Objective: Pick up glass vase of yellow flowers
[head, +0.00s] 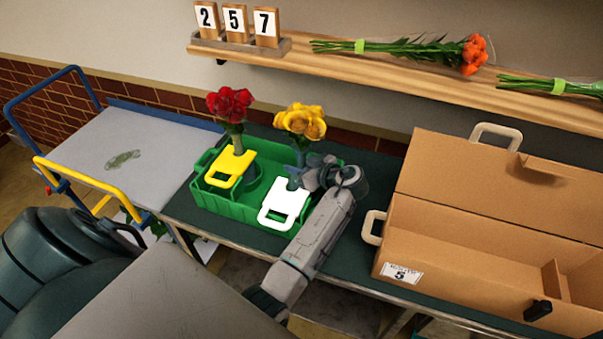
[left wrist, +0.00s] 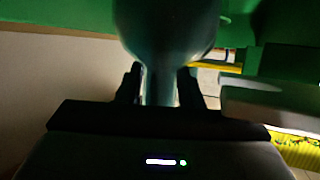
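The glass vase of yellow flowers (head: 301,122) stands upright at the right end of the green crate (head: 238,217). Its bluish glass is partly hidden by my gripper in the head view. My left gripper (head: 302,179) reaches it from the front right. In the left wrist view, the fingers (left wrist: 160,88) lie on both sides of a narrow part of the glass (left wrist: 160,70), with no clear gap, so it looks shut on it. The rounder glass shows above. My right gripper is not in view.
A vase of red flowers (head: 230,106) stands left in the same crate. A yellow handled piece (head: 229,170) and a white one (head: 284,205) are beside the vases. An open cardboard box (head: 480,240) stands right. A shelf (head: 400,75) runs behind.

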